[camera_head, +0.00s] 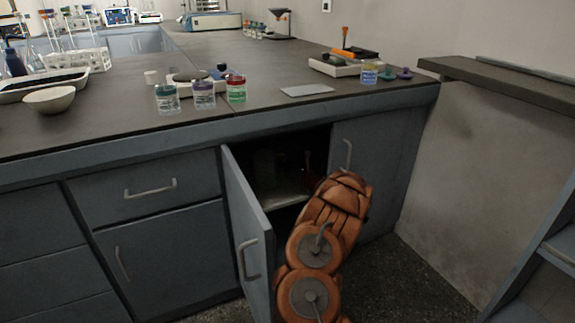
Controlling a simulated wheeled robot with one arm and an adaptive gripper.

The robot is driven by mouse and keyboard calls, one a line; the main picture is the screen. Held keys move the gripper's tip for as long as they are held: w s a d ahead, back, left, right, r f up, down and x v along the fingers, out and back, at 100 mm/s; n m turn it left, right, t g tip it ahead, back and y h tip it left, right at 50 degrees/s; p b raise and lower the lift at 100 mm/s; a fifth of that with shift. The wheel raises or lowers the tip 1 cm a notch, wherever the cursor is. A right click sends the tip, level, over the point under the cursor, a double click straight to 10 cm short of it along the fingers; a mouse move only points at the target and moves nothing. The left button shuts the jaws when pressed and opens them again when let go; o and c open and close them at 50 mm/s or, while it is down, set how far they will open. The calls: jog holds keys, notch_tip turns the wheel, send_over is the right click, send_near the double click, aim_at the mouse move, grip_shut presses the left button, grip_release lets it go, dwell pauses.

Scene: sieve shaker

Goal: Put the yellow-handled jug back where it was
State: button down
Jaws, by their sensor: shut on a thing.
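The yellow-handled jug cannot be made out in this view. The lower cabinet (287,199) stands open, with its left door (248,235) swung outward. Its inside is very dark, with a pale shelf showing at the front. My orange-brown arm reaches up to the right part of the opening and covers much of it. My gripper is hidden behind the arm and in the cabinet's shadow, so its fingers and anything between them do not show.
The right cabinet door (365,185) is closed beside my arm. The open left door stands close to the arm's left. On the counter above are several lidded jars (204,95), a white bowl (50,99) and a grey plate (306,90). Shelving (545,270) stands at far right.

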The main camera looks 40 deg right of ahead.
jog(key=c, duration=1.2)
grip_release()
jog(key=shift+r, duration=0.15)
jog(key=s+p, duration=0.1)
jog(key=s, duration=0.2)
jog(key=s+p, duration=0.1)
jog(key=s, duration=0.3)
jog(key=s+a+p, duration=0.1)
jog(key=s, duration=0.2)
jog(key=shift+s, duration=0.2)
jog(key=shift+s+p, duration=0.35)
jog(key=shift+s, duration=0.45)
jog(key=shift+w+a, duration=0.1)
jog(key=shift+w, duration=0.1)
